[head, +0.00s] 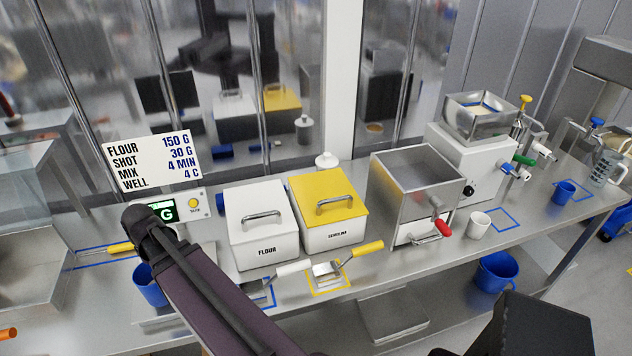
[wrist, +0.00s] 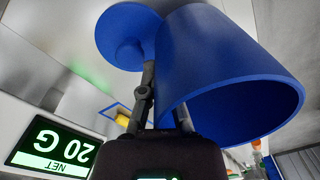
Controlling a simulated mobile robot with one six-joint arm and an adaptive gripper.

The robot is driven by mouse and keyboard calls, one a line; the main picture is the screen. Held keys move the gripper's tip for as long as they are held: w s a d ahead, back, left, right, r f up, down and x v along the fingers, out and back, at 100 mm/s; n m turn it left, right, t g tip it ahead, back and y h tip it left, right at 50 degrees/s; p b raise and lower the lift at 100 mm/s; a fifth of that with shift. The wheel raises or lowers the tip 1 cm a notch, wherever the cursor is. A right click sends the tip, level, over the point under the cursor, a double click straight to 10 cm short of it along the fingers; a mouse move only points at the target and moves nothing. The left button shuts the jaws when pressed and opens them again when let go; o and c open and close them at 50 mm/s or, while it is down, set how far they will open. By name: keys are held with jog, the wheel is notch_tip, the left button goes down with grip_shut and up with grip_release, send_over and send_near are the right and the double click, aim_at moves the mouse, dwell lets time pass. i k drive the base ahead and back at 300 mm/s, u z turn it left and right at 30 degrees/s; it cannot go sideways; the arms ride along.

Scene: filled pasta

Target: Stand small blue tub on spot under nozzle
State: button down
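The small blue tub (head: 150,286) is at the left, below the scale display, partly hidden by my arm. In the wrist view the tub (wrist: 215,65) is large and close, its dark opening facing lower right. My gripper (wrist: 160,92) straddles the tub's near rim and looks shut on its wall; the fingertips are partly hidden. In the head view my arm hides my gripper. A white dispensing machine (head: 466,160) with coloured nozzle handles stands at the right. An empty blue-outlined square (head: 506,219) is on the counter in front of it.
A white cup (head: 479,225) stands beside the empty square. Another blue cup (head: 565,191) stands farther right. White FLOUR (head: 257,227) and yellow-lidded SEMOLINA (head: 329,207) bins and a steel hopper (head: 410,190) stand between. The scale display (wrist: 55,146) reads 20 G net.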

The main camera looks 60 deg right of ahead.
aim_at(500, 219)
jog(key=u, duration=0.05)
jog(key=k, duration=1.05)
jog(key=z, duration=1.4)
jog(key=k, duration=0.5)
jog(key=u, duration=0.15)
